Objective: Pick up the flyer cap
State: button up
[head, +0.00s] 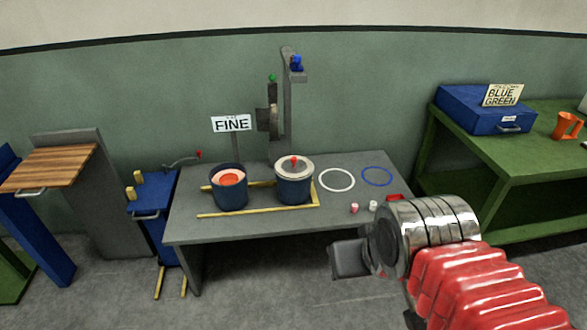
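I cannot tell for sure which thing is the flyer cap. On the grey table (240,236), a dark blue pot (294,190) bears a pale round lid (305,166) with a red knob (294,160). A second blue pot (229,196) to its left holds an orange-red round thing (231,178). My gripper (350,258) shows as a dark grey block at the end of my arm, low and right of the pots, in front of the table's front edge. It is apart from the pots. Its fingers cannot be told apart, and I see nothing held.
A yellow rail (258,210) runs around the pots. White (337,180) and blue (377,176) rings and small pieces (354,208) lie to the right. A grey post (288,100) stands behind. A green bench (540,150) with a blue box (486,110) is at right.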

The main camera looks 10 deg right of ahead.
aim_at(291, 168)
jog(key=u, duration=0.3)
jog(key=i, duration=0.65)
jog(key=u, duration=0.45)
jog(key=i, duration=1.25)
jog(key=z, duration=0.2)
